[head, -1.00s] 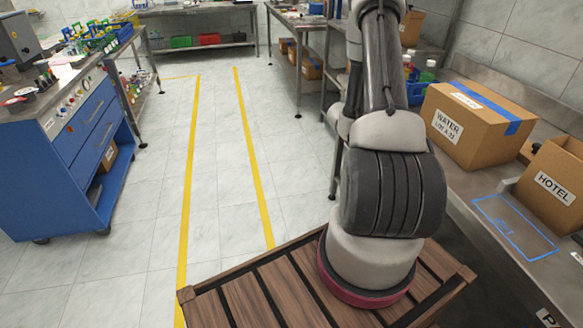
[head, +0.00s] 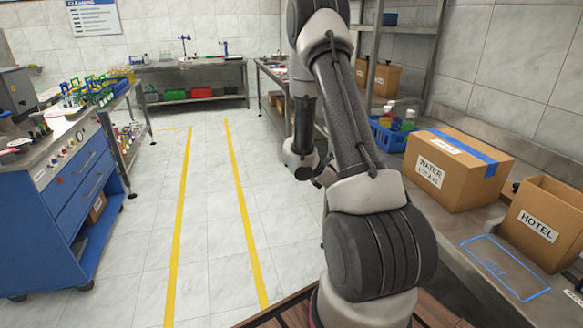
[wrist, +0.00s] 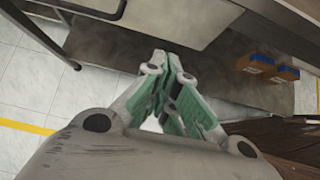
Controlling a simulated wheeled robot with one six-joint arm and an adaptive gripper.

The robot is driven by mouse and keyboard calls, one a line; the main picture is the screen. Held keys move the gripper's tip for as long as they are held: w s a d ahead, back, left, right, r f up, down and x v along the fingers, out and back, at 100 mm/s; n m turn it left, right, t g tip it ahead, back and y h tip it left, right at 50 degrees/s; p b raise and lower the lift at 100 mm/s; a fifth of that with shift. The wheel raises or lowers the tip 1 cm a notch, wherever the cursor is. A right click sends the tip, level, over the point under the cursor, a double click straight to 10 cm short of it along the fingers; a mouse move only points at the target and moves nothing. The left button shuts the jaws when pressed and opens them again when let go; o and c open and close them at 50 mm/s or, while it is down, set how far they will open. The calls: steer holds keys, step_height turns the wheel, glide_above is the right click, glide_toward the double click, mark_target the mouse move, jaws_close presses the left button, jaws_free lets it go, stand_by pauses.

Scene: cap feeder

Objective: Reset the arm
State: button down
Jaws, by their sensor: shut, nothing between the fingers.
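My gripper (wrist: 170,75) shows in the wrist view, its green-padded fingers closed together at the tips with nothing held. It points down past the edge of a metal bench, over the lower shelf and the tiled floor. In the head view my arm rises from the base and bends over near the top. The fingertips cannot be made out in the head view.
A taped WATER box (head: 455,172), an open HOTEL box (head: 545,222) and a blue crate (head: 390,136) stand on the right bench. A blue drawer cabinet (head: 65,205) stands left. The floor between yellow lines (head: 207,200) is clear. Boxes (wrist: 256,63) sit on a lower shelf.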

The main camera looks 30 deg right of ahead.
steer(key=s+a+r+m+g+y, duration=0.3)
steer(key=s+a+r+m, duration=0.2)
steer(key=s+r+m, duration=0.6)
steer(key=s+a+r+m+t+y, duration=0.2)
steer(key=s+a+r+t, duration=0.2)
steer(key=a+r, duration=0.6)
steer(key=s+a+r+m+t+y, duration=0.1)
steer(key=s+a+r+t+y, duration=0.2)
steer(key=a+r, duration=0.6)
steer(key=s+r+t, duration=0.1)
steer(key=t, duration=0.1)
steer(key=shift+s+a+m+t+y, duration=0.25)
steer(key=shift+a+m+t+y, duration=0.05)
steer(key=shift+a+m+t, duration=0.1)
